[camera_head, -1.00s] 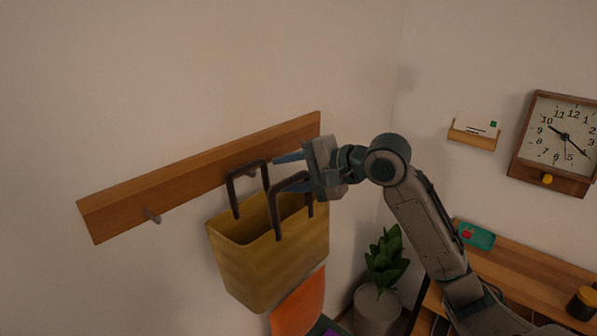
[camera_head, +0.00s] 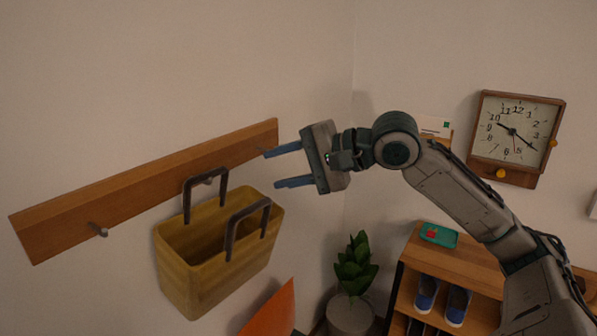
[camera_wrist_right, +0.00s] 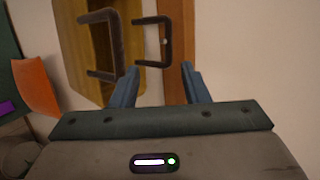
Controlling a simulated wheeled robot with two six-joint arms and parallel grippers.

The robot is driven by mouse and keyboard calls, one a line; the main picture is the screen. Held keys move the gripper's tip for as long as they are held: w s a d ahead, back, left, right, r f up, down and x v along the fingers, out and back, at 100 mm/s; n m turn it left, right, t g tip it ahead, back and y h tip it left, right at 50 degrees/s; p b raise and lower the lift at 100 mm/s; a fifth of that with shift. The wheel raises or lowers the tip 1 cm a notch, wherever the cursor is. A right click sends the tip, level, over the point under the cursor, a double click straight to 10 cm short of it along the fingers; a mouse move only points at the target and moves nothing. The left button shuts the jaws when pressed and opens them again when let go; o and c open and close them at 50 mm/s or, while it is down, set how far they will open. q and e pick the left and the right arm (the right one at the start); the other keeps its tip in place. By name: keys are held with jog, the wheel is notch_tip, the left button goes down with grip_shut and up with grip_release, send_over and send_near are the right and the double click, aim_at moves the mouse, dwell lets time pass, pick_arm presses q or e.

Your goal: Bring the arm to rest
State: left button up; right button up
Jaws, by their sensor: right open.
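My right gripper (camera_head: 285,168) is open and empty, raised in front of the wall, to the right of a yellow bag (camera_head: 215,265) with two dark handles (camera_head: 248,225). The bag hangs at the wooden wall rail (camera_head: 150,195), with its rear handle at a peg. In the right wrist view, the open fingers (camera_wrist_right: 158,85) point toward the bag (camera_wrist_right: 80,50) and its handles (camera_wrist_right: 152,42), with nothing between them. My left gripper is not in view.
A wooden shelf (camera_head: 455,262) with blue shoes (camera_head: 457,303) and a green tray (camera_head: 438,235) stands at the right. A potted plant (camera_head: 355,265) is beside it. A clock (camera_head: 515,135) hangs on the right wall. An orange item (camera_head: 270,312) is below the bag.

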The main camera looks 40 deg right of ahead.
jog(key=shift+b+v, duration=1.35)
jog(key=shift+v, duration=0.05)
